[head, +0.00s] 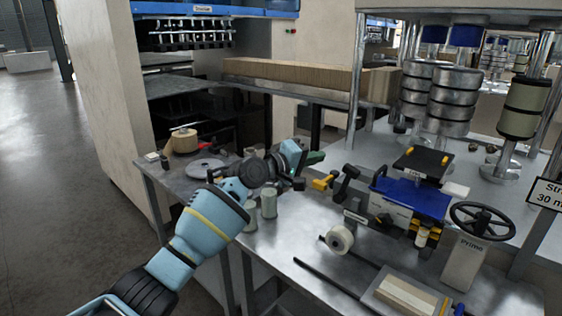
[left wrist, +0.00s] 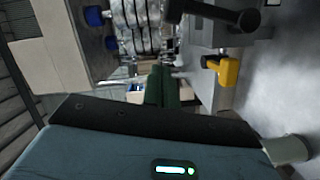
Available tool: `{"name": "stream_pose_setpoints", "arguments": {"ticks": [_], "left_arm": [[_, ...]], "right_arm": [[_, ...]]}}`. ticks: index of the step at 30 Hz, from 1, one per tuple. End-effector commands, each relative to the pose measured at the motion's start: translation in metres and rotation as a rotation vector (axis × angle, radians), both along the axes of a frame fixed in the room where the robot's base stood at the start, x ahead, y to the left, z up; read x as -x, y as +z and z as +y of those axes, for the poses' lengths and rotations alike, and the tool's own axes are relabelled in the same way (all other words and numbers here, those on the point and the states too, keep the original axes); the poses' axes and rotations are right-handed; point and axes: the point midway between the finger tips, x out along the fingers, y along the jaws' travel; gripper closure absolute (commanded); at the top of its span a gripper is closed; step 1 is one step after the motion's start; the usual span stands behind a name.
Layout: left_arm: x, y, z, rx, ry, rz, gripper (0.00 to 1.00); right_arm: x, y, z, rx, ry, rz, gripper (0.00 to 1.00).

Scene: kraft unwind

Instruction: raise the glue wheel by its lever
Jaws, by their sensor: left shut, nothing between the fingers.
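My left gripper (head: 316,158) is at the middle of the head view, its green fingers shut and empty. The shut fingers (left wrist: 165,86) also show in the left wrist view. A yellow handle (head: 323,183) lies just below and right of the fingertips, apart from them. Beside it stands a black lever-like arm (head: 346,174). The yellow handle (left wrist: 228,70) and the black arm (left wrist: 245,20) show right of the fingers in the left wrist view. Which is the glue wheel's lever I cannot tell for sure. The glue wheel itself is not clearly seen. My right gripper is not in view.
A blue-covered unit (head: 412,198) and a black handwheel (head: 482,221) stand to the right on the metal bench. A white roll (head: 340,239) is in front. Grey-green cylinders (head: 268,203) stand beneath my left wrist. Metal rollers (head: 452,98) rise behind.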

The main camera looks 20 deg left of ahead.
Motion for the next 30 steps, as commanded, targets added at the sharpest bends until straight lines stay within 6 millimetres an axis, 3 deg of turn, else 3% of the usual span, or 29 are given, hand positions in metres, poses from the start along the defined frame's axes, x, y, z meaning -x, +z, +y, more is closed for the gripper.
{"name": "stream_pose_setpoints", "arguments": {"ticks": [9,15,30], "left_arm": [[0.047,0.003,0.033,-0.003,0.003,-0.002,1.00],[0.067,0.004,0.045,-0.001,0.002,0.000,1.00],[0.074,0.005,0.050,-0.001,0.002,0.001,1.00]], "right_arm": [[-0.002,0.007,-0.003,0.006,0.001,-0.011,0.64],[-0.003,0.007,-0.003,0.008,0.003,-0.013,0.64],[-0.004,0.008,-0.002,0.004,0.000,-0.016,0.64]]}}
